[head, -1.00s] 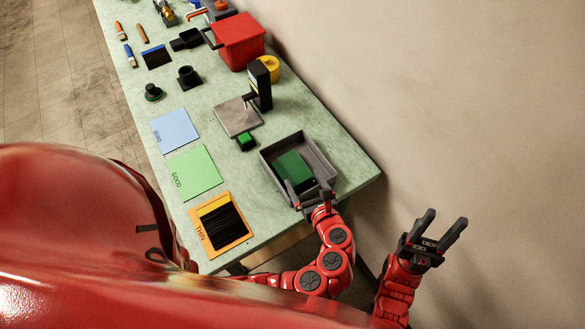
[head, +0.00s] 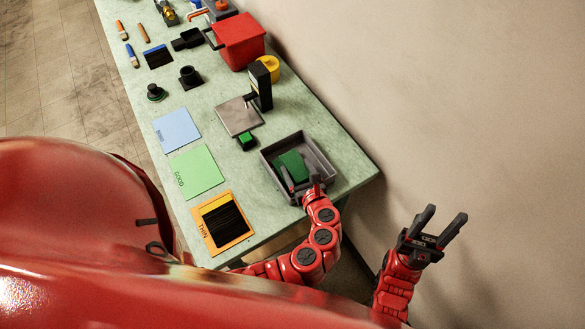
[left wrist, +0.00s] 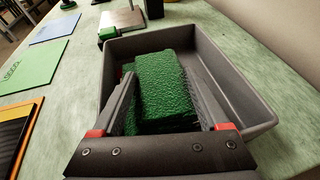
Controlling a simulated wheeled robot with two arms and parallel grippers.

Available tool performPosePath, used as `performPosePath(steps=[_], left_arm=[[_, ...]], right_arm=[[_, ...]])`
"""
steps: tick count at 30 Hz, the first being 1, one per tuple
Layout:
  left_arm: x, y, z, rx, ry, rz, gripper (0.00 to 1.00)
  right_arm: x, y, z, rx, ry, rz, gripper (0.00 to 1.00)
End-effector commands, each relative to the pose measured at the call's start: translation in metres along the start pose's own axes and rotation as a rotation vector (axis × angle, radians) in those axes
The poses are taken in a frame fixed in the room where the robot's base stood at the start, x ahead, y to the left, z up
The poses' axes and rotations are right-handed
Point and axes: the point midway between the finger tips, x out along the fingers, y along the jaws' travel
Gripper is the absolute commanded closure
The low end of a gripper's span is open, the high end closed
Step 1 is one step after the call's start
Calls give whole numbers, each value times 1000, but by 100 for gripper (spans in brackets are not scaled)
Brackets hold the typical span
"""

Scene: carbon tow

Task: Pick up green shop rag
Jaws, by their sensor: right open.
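The green shop rag (head: 291,165) lies in a grey tray (head: 322,160) at the right end of the bench. It also shows in the left wrist view (left wrist: 163,82) as a thick, textured green bundle, with more green low beside it. My left gripper (head: 301,178) reaches into the tray. Its fingers (left wrist: 160,95) stand on either side of the rag, close against it; whether they grip it I cannot tell. The rag's underside is hidden. My right gripper (head: 437,228) is open and empty, off the bench to the right.
Beside the tray are a scale-like plate (head: 238,117) with a black post and a small green-topped block (head: 247,141). A green GOOD mat (head: 197,171), a blue mat (head: 177,130) and an orange THIN frame (head: 209,204) lie leftward. A red bin (head: 238,42) stands farther back.

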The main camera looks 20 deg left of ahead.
Motion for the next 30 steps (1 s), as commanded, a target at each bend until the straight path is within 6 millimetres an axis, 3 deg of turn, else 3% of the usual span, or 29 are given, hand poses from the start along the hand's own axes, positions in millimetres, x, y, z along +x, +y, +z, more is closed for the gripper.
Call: performPosePath(steps=[1, 5, 7, 8, 20, 30], left_arm=[[0, 0, 0, 1, 1, 0, 52], [0, 0, -1, 1, 1, 0, 75], [0, 0, -1, 1, 1, 0, 79], [0, 0, -1, 1, 1, 0, 88], [-4, 0, 9, 0, 0, -2, 89], [-19, 0, 53, -2, -2, -2, 90]], right_arm=[[0, 0, 0, 0, 0, 0, 50], [0, 0, 0, 0, 0, 0, 50], [0, 0, 0, 0, 0, 0, 50], [0, 0, 0, 0, 0, 0, 50], [-2, 0, 0, 0, 0, 0, 50], [-11, 0, 2, 0, 0, 0, 50]])
